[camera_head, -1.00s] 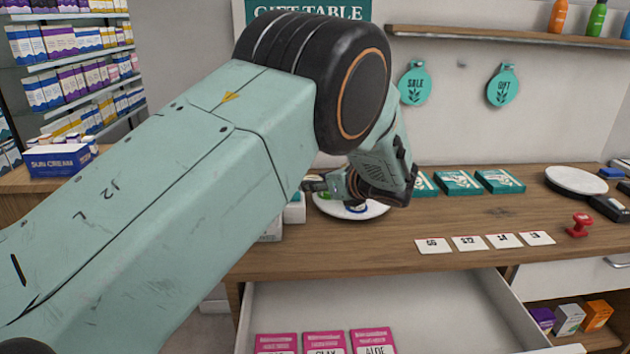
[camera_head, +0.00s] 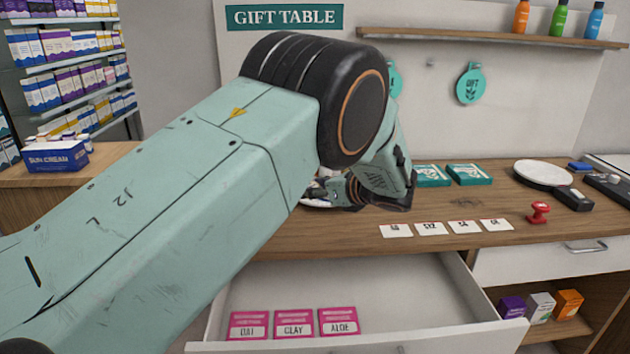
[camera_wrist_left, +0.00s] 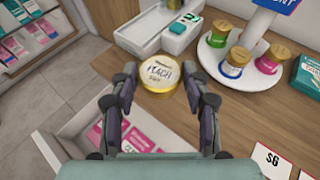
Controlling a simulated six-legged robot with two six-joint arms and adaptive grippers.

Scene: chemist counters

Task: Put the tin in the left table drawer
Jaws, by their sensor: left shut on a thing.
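The tin (camera_wrist_left: 161,73) is round with a gold rim and a pale lid marked "PEACH". In the left wrist view it sits between the fingertips of my left gripper (camera_wrist_left: 160,78), which is shut on it. It appears over the wooden tabletop near the front edge; its height is hard to tell. In the head view my left gripper (camera_head: 335,190) is above the table and the tin is hidden. The left table drawer (camera_head: 385,305) is pulled open, below and in front of the gripper. It also shows in the left wrist view (camera_wrist_left: 78,133). My right gripper is out of view.
Several pink boxes (camera_head: 293,323) lie in the drawer's left part; its right part is bare. A white round stand (camera_wrist_left: 212,62) with jars is right of the tin. A white tray (camera_wrist_left: 150,38) stands behind. Price cards (camera_head: 432,229) and a red stamp (camera_head: 538,212) lie on the table.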

